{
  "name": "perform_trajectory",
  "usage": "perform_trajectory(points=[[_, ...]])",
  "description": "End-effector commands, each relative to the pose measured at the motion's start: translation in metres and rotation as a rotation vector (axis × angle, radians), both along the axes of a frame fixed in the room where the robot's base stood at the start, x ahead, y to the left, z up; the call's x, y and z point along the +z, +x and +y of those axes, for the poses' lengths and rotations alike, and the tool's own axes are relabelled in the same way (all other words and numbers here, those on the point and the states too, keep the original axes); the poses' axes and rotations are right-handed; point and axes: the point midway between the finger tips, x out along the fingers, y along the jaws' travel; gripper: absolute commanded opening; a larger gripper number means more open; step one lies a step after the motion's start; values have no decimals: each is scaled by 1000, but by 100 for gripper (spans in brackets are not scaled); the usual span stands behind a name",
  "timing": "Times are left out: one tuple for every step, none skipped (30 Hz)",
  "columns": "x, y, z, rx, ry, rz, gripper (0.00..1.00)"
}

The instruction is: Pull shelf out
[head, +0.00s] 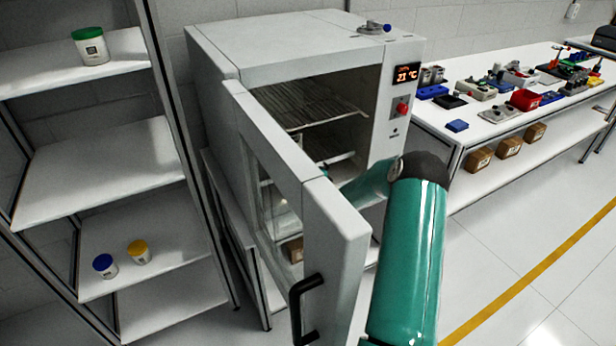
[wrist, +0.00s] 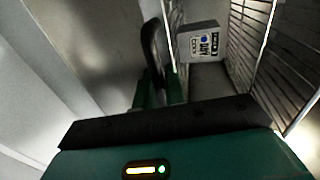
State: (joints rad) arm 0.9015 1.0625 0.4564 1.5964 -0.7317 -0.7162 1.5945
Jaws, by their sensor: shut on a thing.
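The oven-like cabinet (head: 290,45) stands with its door (head: 335,220) swung open. An upper wire shelf (head: 315,105) shows inside it, and a lower shelf edge (head: 338,159) shows below. My teal arm reaches in behind the door, which hides my gripper in the head view. What the handle is fixed to is not clear. Wire racks (wrist: 285,50) run along the right of the wrist view. A labelled grey box (wrist: 202,43) lies beyond the fingers.
The door's black handle (head: 300,310) faces the front, close to my arm. A white shelf rack (head: 95,180) with several jars stands at left. A workbench (head: 470,125) with tools and brown boxes runs along the right. The floor (head: 530,270) at right is clear.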

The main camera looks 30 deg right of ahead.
Motion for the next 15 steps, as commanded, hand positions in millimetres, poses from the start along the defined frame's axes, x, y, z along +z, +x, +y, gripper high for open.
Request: perform_trajectory(points=[[0, -2, -1, -1, 0, 0, 0], [1, -4, -1, -1, 0, -1, 0], [1, -7, -1, -2, 0, -1, 0], [1, -10, -1, -2, 0, -1, 0], [1, -14, -1, -2, 1, 0, 0], [0, -19, 0, -2, 1, 1, 0], [0, -23, 0, -2, 2, 1, 0], [1, -28, 0, -2, 2, 0, 0], [1, -36, 0, -3, 0, 0, 0], [0, -42, 1, -3, 0, 1, 0], [1, -48, 1, -3, 0, 1, 0], [0, -58, 2, -3, 1, 1, 0], [0, -65, 2, -3, 1, 2, 0], [1, -73, 2, -3, 1, 1, 0], [0, -83, 3, -3, 0, 2, 0]])
